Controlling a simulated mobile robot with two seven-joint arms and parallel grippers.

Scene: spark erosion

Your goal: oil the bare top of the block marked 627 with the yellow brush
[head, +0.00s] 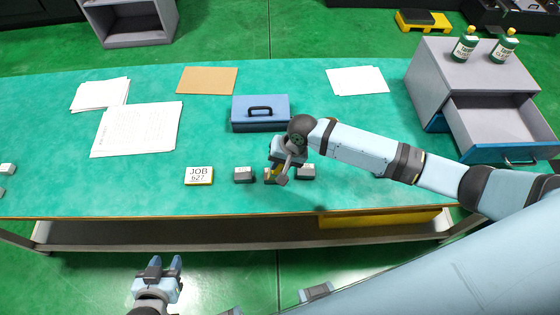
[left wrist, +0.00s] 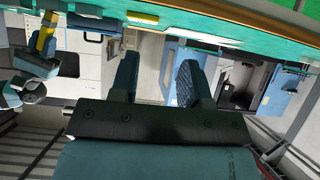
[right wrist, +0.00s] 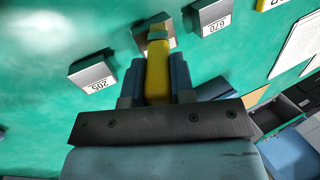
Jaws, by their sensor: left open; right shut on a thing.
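My left gripper (head: 164,264) is open and empty, in front of the table. A card reading JOB 627 (head: 199,175) lies left of the blocks.
A blue box with a handle (head: 260,122) stands behind the blocks. Papers (head: 137,130) and a brown sheet (head: 207,80) lie on the green table (head: 340,125). At right is a grey cabinet (head: 425,85) with an open drawer and two bottles (head: 465,47) on top.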

